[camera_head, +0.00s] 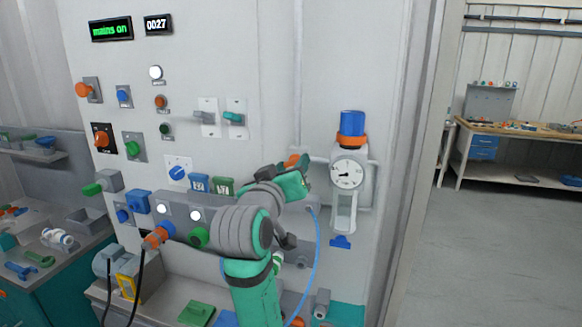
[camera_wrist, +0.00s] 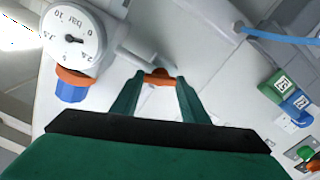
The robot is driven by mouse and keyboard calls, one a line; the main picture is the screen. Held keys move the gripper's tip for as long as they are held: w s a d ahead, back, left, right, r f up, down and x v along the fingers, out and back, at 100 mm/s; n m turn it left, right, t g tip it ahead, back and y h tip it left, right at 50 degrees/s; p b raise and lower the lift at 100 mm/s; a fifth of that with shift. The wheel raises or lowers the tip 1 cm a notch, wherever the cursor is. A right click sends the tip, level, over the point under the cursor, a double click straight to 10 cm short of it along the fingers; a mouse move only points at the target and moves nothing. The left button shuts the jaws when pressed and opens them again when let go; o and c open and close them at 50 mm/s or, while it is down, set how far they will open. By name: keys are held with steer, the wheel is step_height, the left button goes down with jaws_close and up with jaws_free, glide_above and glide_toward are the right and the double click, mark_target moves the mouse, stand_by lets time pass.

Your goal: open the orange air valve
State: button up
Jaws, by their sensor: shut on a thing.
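The orange air valve (camera_wrist: 158,77) sits on a pale pipe beside the pressure gauge. In the wrist view its orange handle is between the two green fingertips of my gripper (camera_wrist: 158,83), which is shut on it. In the head view a bit of the orange handle (camera_head: 292,160) shows past my gripper (camera_head: 303,163), and the rest is hidden by my gripper and arm. The round white gauge (camera_head: 347,173) is just right of the valve, with an orange collar and blue knob above it. The gauge also shows in the wrist view (camera_wrist: 72,38).
A blue hose (camera_head: 317,255) hangs right of my arm. Blue and green tagged blocks (camera_head: 211,184) and several knobs and switches cover the panel (camera_head: 270,60) to the left. A cluttered shelf stands below. A workbench (camera_head: 520,133) is far right, with clear floor before it.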

steer(key=n, duration=0.5)
steer(key=shift+d+n, duration=0.1)
steer(key=shift+n, duration=0.2)
steer(key=n, duration=0.5)
steer(key=shift+n, duration=0.3)
steer(key=o, duration=1.1)
steer(key=shift+c, duration=0.2)
steer(key=shift+s+a, duration=0.1)
steer(key=shift+a, duration=0.1)
steer(key=v, duration=1)
steer(key=shift+s, duration=0.25)
